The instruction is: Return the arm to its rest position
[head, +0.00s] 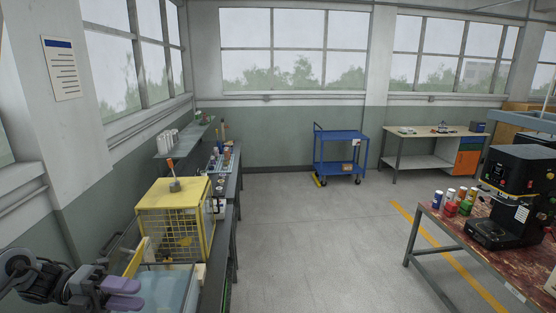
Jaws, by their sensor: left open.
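My left arm enters at the lower left of the head view. Its gripper (124,294) has purple fingers, which are open and apart with nothing seen between them. The gripper is over the near end of the left bench, beside a pale blue-topped surface (165,290) and in front of a yellow mesh-guarded machine (176,222). I cannot tell whether the fingers touch the surface. My right gripper is not in view.
The left bench carries small items (222,158) farther back, below a wall shelf (184,138). A blue cart (341,152) stands at the back. A red-topped table (450,225) with a black machine (515,195) and cans is at right. The middle floor (300,240) is clear.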

